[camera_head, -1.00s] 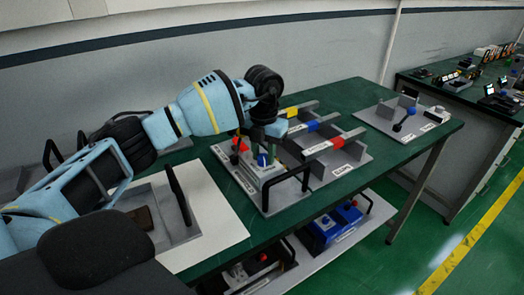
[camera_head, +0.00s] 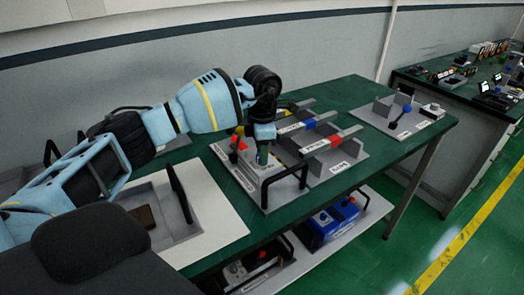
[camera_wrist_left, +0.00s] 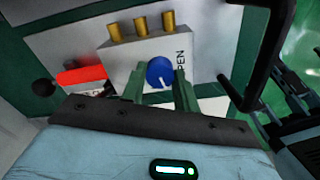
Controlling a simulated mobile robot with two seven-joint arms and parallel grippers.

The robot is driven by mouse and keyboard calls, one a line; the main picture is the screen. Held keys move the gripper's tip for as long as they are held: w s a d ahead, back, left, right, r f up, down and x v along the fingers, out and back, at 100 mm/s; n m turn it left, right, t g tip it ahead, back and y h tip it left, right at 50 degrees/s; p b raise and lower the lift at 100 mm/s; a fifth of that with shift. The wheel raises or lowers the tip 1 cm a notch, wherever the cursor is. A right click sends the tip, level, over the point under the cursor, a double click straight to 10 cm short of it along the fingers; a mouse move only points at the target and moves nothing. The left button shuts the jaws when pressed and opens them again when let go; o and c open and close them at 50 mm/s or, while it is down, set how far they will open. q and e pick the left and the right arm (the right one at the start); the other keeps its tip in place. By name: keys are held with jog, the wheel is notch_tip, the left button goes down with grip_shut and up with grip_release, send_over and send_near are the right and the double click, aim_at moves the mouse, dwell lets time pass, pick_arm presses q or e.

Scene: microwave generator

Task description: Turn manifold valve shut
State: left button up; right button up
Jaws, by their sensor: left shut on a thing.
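The manifold valve is a blue round knob (camera_wrist_left: 160,72) with a white pointer line, on the face of a light grey block (camera_wrist_left: 150,50) with several brass stubs. Part of a label reading "PEN" stands beside the knob in the left wrist view. My left gripper (camera_wrist_left: 159,88) has its two green fingers on either side of the knob, shut on it. In the head view my left gripper (camera_head: 262,156) points down onto the block, and its fingers mostly hide the knob. My right gripper is not in view.
A red part (camera_wrist_left: 82,75) lies beside the block. A black handle (camera_head: 286,188) stands close by on the base plate. Rails with blue and red bands (camera_head: 310,124) lie behind. Another fixture (camera_head: 402,115) stands further right.

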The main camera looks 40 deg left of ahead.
pick_arm(q)
jog(key=shift+m, duration=1.5)
jog(key=o, duration=1)
jog(key=shift+r, duration=3.9)
